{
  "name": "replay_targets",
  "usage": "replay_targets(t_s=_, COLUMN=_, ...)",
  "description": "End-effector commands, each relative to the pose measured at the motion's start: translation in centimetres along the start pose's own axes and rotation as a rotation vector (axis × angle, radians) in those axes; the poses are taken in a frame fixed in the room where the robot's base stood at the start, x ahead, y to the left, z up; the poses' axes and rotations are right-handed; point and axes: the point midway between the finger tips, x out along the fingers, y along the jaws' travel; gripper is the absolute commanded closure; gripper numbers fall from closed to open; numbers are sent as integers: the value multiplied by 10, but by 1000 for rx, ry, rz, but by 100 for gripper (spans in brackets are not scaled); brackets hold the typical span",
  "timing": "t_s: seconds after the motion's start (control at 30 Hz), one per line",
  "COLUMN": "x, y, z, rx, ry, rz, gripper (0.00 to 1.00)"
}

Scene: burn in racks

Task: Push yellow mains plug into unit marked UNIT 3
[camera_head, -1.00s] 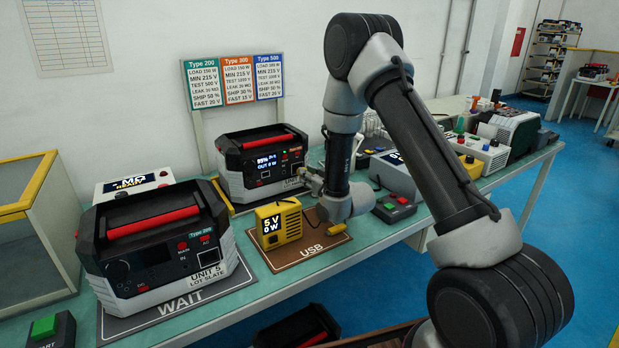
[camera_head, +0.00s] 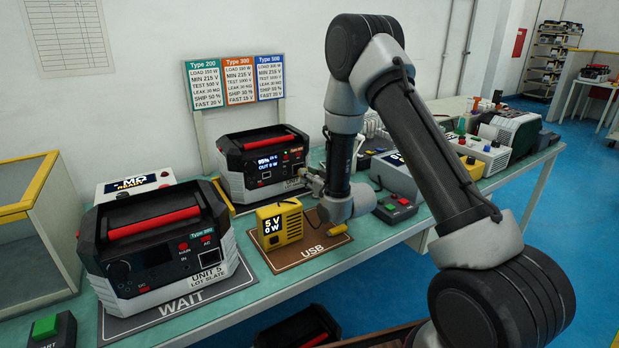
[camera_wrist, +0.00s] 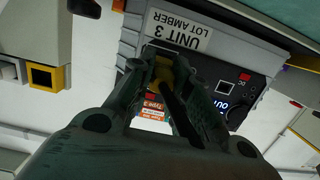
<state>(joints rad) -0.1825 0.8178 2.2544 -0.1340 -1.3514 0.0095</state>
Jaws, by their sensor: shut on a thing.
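The unit marked UNIT 3 (camera_head: 237,180) is a black and grey box with a red handle and lit display at the back of the bench. Its upside-down label UNIT 3, LOT AMBER (camera_wrist: 175,30) shows in the wrist view. My gripper (camera_wrist: 166,78) is shut on the yellow mains plug (camera_wrist: 165,70) at the unit's front face. The jaws hide most of the plug and the socket area, so I cannot tell how deep it sits. In the head view, my gripper (camera_head: 312,181) is at the unit's right front, and the plug is hardly visible.
UNIT 5 (camera_head: 165,245) stands on the WAIT mat (camera_head: 140,328) at front left. A yellow meter (camera_head: 280,224) stands on the brown USB mat (camera_head: 310,262) close to my wrist.

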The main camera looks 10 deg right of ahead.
Motion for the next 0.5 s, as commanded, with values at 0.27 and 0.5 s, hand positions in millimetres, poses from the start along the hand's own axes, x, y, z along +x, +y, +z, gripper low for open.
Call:
replay_targets(t_s=0.27, x=0, y=0, z=0, rx=0, ry=0, rz=0, gripper=100)
replay_targets(t_s=0.5, x=4, y=0, z=-1, rx=0, ry=0, rz=0, gripper=100)
